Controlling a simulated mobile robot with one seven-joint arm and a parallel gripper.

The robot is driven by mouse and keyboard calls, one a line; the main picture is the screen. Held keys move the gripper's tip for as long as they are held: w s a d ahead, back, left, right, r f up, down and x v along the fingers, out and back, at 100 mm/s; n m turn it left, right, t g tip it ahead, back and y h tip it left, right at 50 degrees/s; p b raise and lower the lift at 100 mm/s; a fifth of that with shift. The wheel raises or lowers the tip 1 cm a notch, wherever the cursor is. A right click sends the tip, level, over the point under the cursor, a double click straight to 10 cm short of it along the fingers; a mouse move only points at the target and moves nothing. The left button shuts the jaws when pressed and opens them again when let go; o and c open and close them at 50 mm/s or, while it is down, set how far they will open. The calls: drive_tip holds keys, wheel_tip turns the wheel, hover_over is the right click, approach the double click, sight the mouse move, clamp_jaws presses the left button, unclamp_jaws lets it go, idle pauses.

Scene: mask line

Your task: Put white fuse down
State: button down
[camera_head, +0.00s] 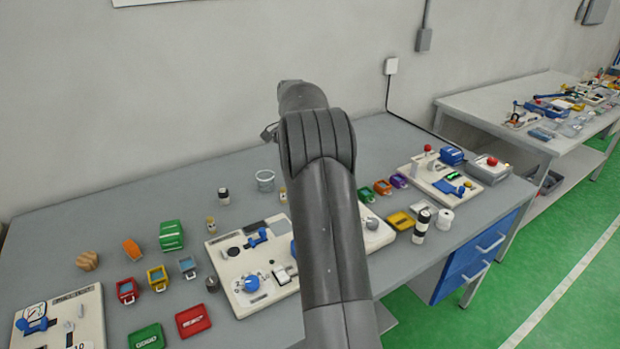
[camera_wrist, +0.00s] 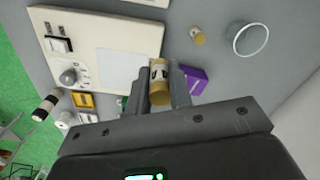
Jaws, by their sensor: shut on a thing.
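In the wrist view my gripper (camera_wrist: 160,84) is shut on a small upright-looking fuse (camera_wrist: 159,92), with one finger on each side. The fuse has a yellow-tan end and a whitish band with dark marks. It is seen above the grey table, by the edge of a cream panel (camera_wrist: 115,28); whether it touches anything below cannot be told. In the head view my own arm hides the gripper and the held fuse.
A clear round container (camera_wrist: 248,38) stands near the small cylinder; it shows in the head view (camera_head: 265,181). A purple block (camera_wrist: 194,79) is close beside the right finger. A black-and-white cylinder (camera_wrist: 46,108) stands off left. Bare grey table (camera_head: 325,141) lies toward the wall.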

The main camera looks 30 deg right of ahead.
drive_tip(key=s+d+m, duration=0.3)
drive_tip(key=d, duration=1.4)
drive_tip(key=w+a+f, duration=0.2)
drive_tip(key=w, duration=0.1)
drive_tip(key=w+a+f, duration=0.1)
drive_tip(key=w+f, duration=0.2)
drive_tip(key=w+a+f, duration=0.2)
drive_tip(key=w, duration=0.1)
drive_tip(key=shift+w+a+f, duration=0.3)
drive_tip(key=shift+w, duration=0.1)
drive_tip(key=shift+f, duration=2)
drive_tip(key=shift+f, duration=0.1)
drive_tip(key=c, duration=1.3)
unclamp_jaws()
